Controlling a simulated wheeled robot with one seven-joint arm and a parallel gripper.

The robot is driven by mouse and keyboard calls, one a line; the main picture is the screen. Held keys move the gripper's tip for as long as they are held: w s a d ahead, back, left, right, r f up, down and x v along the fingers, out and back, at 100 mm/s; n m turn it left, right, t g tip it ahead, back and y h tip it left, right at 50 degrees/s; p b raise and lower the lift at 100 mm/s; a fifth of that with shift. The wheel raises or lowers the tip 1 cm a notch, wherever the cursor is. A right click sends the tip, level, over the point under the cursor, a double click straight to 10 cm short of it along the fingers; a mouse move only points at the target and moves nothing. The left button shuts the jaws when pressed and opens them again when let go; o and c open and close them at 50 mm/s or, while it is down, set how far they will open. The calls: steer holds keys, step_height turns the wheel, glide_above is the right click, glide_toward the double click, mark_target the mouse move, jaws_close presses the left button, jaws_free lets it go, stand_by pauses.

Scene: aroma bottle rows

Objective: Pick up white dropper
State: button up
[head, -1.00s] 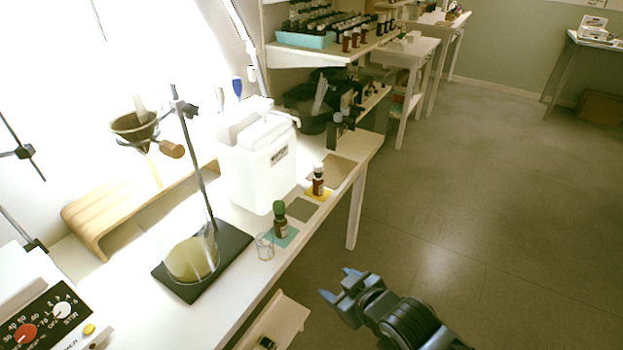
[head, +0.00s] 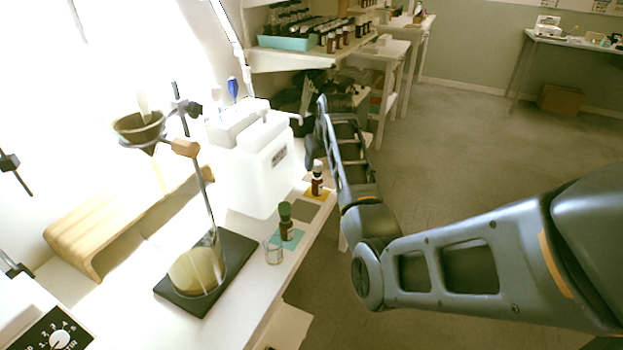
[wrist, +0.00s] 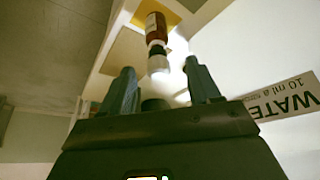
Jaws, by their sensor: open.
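The white dropper is the white-topped cap of a small red-brown bottle (head: 317,180) standing on a yellow mat (head: 325,197) near the bench's front edge. In the wrist view, the bottle (wrist: 156,27) shows with its black collar and white dropper top (wrist: 158,64) pointing towards my gripper (wrist: 162,84). The white top lies just beyond the fingertips, roughly in line with the gap. In the head view my arm reaches in from the right, and the fingers are hard to make out beside the bottle.
A green-capped bottle (head: 286,222) stands on a teal mat, with a small glass beaker (head: 273,252) beside it. A large white water container (head: 245,165) is close behind the bottles. A stand with a flask (head: 197,270) is further left. The floor to the right is clear.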

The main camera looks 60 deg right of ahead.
mark_target(318, 163)
steer(key=shift+w+d+r, duration=0.15)
steer(key=shift+d+r, duration=0.2)
steer(key=shift+r, duration=0.15)
steer(key=shift+w+d+r, duration=0.15)
steer(key=shift+d+r, duration=0.15)
steer(key=shift+r, duration=0.15)
steer(key=shift+x, duration=3.85)
steer(key=shift+a+f, duration=0.1)
steer(key=shift+a, duration=0.05)
steer(key=c, duration=0.6)
